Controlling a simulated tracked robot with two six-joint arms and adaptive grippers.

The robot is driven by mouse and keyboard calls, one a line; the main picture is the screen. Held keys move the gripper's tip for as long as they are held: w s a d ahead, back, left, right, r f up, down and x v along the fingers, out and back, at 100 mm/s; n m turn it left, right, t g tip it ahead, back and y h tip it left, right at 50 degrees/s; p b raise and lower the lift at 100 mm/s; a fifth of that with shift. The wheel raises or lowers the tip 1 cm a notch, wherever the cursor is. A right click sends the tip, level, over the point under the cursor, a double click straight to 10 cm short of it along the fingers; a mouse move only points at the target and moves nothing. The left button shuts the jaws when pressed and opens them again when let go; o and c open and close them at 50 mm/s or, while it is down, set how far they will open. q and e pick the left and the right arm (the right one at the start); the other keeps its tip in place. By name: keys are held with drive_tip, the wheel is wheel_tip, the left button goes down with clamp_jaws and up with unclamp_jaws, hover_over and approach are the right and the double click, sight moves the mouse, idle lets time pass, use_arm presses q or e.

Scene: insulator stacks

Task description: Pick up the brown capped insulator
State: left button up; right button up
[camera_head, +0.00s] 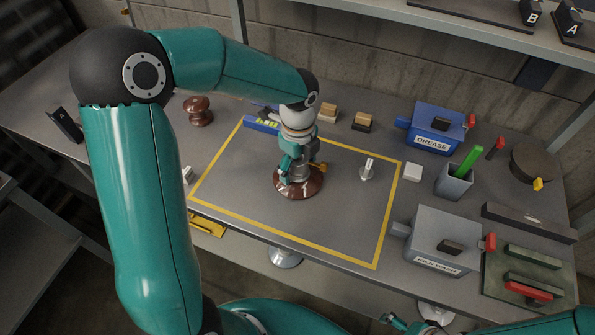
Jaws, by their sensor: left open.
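A brown glossy insulator disc (312,190) lies inside the yellow-outlined area of the bench. My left gripper (298,178) points down over its middle, with its open fingers around the centre. The fingers hide the top of the disc, so I cannot tell whether they touch it. A second brown insulator (198,110), knob-shaped, stands outside the outline at the back left. Part of what looks like my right gripper (400,322) shows at the bottom edge, too cut off to read its fingers.
A blue GREASE box (436,127), a grey box (440,242) and a grey cup with a green stick (453,182) stand on the right. A small pale metal part (367,168) stands inside the outline, right of the disc. Small blocks (362,121) sit behind.

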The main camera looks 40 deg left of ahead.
use_arm(q)
clamp_jaws()
drive_tip(key=shift+r, duration=0.1)
drive_tip(key=shift+r, duration=0.1)
idle(0.5)
